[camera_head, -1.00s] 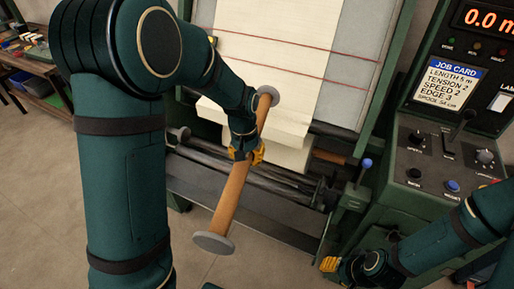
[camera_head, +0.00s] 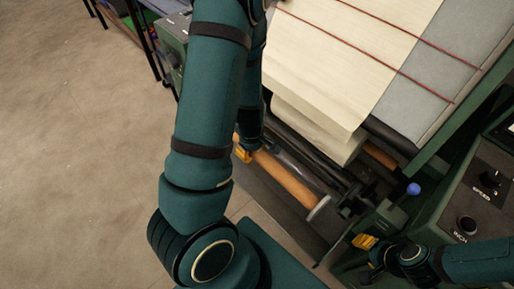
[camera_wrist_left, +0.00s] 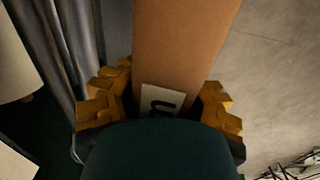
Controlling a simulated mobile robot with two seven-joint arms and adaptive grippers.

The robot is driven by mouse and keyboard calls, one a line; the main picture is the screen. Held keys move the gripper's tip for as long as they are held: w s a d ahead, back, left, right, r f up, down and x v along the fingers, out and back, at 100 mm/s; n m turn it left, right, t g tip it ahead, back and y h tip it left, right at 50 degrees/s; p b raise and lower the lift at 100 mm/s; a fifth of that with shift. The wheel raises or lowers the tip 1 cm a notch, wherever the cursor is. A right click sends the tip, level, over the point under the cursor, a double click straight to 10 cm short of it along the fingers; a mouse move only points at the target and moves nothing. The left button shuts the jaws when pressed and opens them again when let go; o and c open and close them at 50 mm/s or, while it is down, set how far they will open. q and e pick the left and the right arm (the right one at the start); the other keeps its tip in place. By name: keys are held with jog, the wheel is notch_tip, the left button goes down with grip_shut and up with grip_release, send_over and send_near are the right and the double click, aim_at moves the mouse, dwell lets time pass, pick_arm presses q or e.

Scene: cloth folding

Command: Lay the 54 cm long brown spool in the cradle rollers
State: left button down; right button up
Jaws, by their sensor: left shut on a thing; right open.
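The brown spool (camera_head: 283,177) is a long tube with a grey end disc (camera_head: 319,208). It lies along the front of the machine, close to the dark cradle rollers (camera_head: 300,166); I cannot tell whether it touches them. My left gripper (camera_head: 243,154) is shut on the spool, and my arm hides the spool's left end. In the left wrist view the brown tube (camera_wrist_left: 185,45) runs between the yellow fingers (camera_wrist_left: 160,105), with a small marked label at the grip. My right gripper (camera_head: 364,241) is open and empty at the lower right, by the control console.
Cream cloth (camera_head: 330,60) with red lines hangs down over the machine above the rollers. A blue-knobbed lever (camera_head: 413,189) stands right of the rollers. The control console (camera_head: 475,195) is at the right edge. Open floor (camera_head: 80,150) lies on the left.

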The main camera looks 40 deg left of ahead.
pick_arm(q)
jog(key=shift+w, duration=0.15)
jog(key=w, duration=0.2)
jog(key=b, duration=0.4)
send_over(285, 138)
jog(key=s, duration=0.1)
notch_tip(285, 138, down, 3)
jog(key=shift+s+d+f+b, duration=0.2)
jog(key=shift+f+b, duration=0.2)
jog(key=shift+f, duration=0.55)
jog(key=shift+s+d+f+b, duration=0.15)
jog(key=shift+f+b, duration=0.25)
jog(key=shift+f, duration=0.5)
jog(key=shift+f+b, duration=0.35)
jog(key=shift+f, duration=0.2)
jog(key=c, duration=0.9)
grip_release()
jog(key=shift+o, duration=1.2)
jog(key=shift+s+d, duration=0.1)
notch_tip(285, 138, up, 12)
jog(key=shift+r, duration=0.15)
